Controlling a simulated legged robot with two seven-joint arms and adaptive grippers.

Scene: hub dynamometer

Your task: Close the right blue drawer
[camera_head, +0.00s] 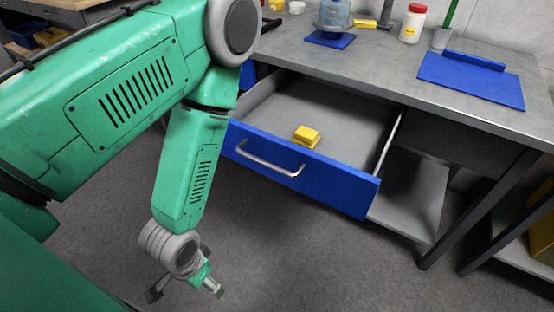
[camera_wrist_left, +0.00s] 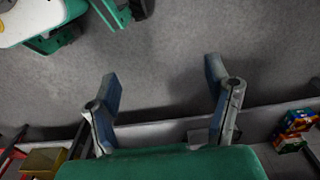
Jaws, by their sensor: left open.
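The blue drawer (camera_head: 338,190) under the workbench stands pulled out, its grey inside showing. A silver bar handle (camera_head: 268,162) runs across its blue front. A small yellow block-like item (camera_head: 306,135) lies inside. My left gripper (camera_head: 186,290) hangs low over the floor, left of and nearer than the drawer front, apart from it. In the left wrist view its two fingers (camera_wrist_left: 163,85) are spread with only floor between them. The drawer's left end is partly hidden behind my left arm. My right gripper is not in view.
The grey workbench top (camera_head: 390,75) carries a blue tray (camera_head: 470,80), a white bottle with red lid (camera_head: 412,24) and a device on a blue base (camera_head: 330,39). A lower shelf (camera_head: 415,205) and dark table legs are right of the drawer. The floor (camera_head: 310,265) before it is clear.

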